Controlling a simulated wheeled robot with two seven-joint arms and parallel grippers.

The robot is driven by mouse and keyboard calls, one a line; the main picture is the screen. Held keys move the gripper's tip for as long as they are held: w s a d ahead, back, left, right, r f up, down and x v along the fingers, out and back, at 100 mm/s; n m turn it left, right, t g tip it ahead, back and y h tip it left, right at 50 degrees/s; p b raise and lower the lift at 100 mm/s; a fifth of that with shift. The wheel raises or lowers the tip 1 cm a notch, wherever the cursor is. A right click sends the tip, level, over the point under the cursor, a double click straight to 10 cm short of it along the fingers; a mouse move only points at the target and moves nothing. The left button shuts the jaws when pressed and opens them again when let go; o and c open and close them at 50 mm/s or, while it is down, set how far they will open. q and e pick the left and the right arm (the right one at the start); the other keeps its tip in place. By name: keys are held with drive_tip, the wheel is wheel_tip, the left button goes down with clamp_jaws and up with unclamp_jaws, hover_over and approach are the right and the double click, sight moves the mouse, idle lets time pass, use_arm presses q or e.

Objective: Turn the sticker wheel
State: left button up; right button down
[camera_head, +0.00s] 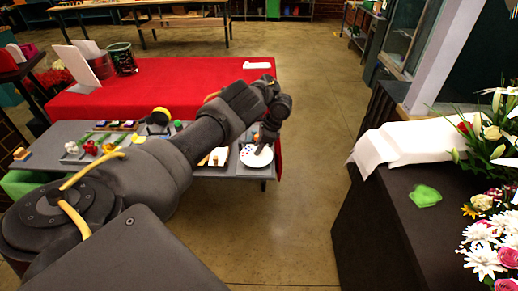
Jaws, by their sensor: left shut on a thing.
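The sticker wheel (248,159) is a white disc with small dark spots, lying at the right end of the grey table. My left arm reaches in from the left across the table. My left gripper (261,147) points down over the wheel, shut, with its fingertips at the wheel's upper right part. What lies between the fingers is too small and too covered by the hand to make out. My right gripper is not in view.
A red-covered table (180,77) stands behind. A dark counter (400,215) with flowers, white paper (405,145) and a green item is at the right. Floor between is clear.

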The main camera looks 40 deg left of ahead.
use_arm(q)
drive_tip(key=shift+a, duration=0.1)
drive_tip(key=o, duration=1)
drive_tip(key=shift+s, duration=0.1)
